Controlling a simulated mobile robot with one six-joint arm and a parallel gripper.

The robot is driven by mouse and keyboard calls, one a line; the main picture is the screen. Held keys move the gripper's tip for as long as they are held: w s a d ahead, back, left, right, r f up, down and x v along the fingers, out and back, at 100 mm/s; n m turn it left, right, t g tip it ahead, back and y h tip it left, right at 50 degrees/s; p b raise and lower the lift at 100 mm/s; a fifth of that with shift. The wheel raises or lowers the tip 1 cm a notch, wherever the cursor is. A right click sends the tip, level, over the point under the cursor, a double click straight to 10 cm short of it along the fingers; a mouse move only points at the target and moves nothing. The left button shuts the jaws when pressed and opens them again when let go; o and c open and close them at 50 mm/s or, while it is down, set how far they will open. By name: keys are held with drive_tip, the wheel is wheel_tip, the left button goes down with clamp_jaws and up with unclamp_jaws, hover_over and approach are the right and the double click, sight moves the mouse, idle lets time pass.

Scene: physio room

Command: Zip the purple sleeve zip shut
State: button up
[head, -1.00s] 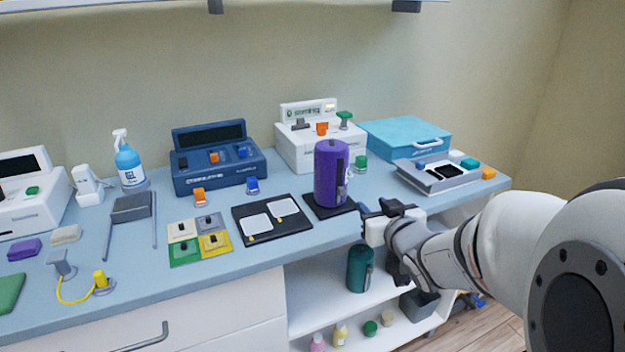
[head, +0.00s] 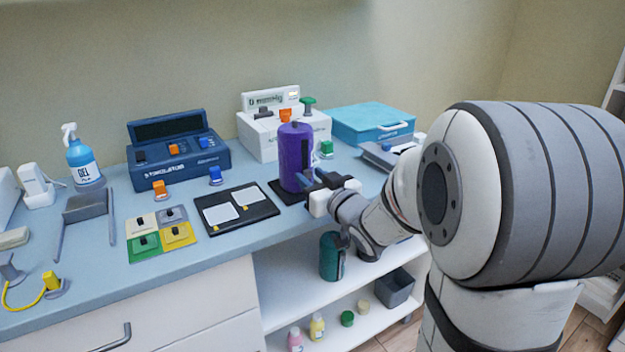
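The purple sleeve (head: 290,160) stands upright on a dark square base (head: 286,195) near the front edge of the counter. A dark vertical strip, likely its zip (head: 305,152), runs down its right front side. My gripper (head: 312,180) is at the sleeve's lower right front, its dark fingers close to the zip side. The zip pull cannot be made out, as the fingers are in front of that part. I cannot tell whether the fingers touch the sleeve or have closed on anything.
A white device (head: 262,135) with coloured plugs stands behind the sleeve, and a blue case (head: 372,124) at the back right. A black tray (head: 262,210) with white pads lies to the left. A green cylinder (head: 331,257) stands on the shelf below my gripper.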

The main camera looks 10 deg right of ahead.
drive_tip(key=shift+c, duration=0.4)
clamp_jaws()
